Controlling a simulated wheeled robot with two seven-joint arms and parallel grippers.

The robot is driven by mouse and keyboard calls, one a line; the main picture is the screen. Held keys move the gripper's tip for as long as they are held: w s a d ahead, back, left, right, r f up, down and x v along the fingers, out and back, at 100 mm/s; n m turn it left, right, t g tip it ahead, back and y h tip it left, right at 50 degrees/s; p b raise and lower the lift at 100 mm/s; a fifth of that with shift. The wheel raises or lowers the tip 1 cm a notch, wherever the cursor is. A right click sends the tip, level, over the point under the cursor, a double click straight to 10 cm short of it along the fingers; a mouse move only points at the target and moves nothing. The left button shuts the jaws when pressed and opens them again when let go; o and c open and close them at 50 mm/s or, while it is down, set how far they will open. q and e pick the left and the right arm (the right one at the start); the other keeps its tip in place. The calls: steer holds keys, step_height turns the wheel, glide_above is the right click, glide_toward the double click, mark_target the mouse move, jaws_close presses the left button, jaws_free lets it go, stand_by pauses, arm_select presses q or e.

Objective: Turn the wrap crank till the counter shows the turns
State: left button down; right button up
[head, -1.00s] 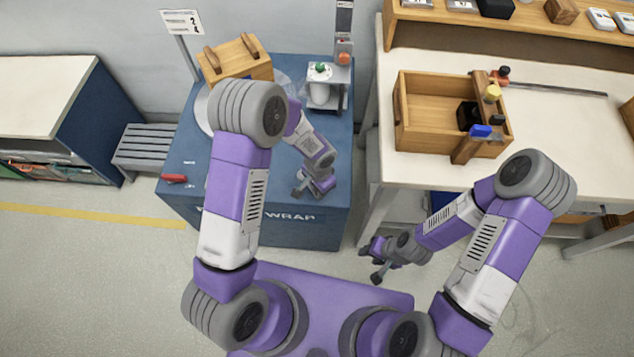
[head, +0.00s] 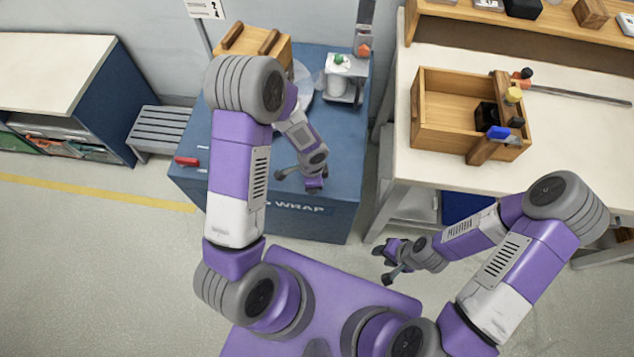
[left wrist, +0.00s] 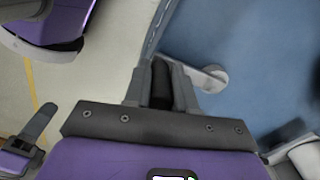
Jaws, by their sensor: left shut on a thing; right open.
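The blue wrap station (head: 225,215) stands in front of me, with "WRAP" on its front. A wooden crate (head: 282,50) with two handles sits on its pale turntable (head: 302,92). My left gripper (head: 298,180) is over the station's front edge. In the left wrist view it (left wrist: 161,85) is shut on the dark crank grip (left wrist: 161,75); the pale crank arm (left wrist: 205,78) runs beside it. The head view hides the crank. A sign (head: 205,8), cut by the top edge, shows a 2 and a 4. My right gripper (head: 388,262) is open and empty.
A red-handled tool (head: 187,161) lies on the station's left. A small stand with a green-topped white roll (head: 340,65) is at its back right. A white table (head: 560,130) with an open wooden box (head: 445,88) stands right. A grey slatted bench (head: 158,130) is left.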

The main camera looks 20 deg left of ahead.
arm_select(q)
steer(key=shift+s+a, duration=0.1)
steer(key=shift+a, duration=0.05)
steer(key=c, duration=0.9)
jaws_free()
step_height(320, 180, up, 8)
steer(key=p, duration=0.3)
steer(key=shift+f, duration=0.2)
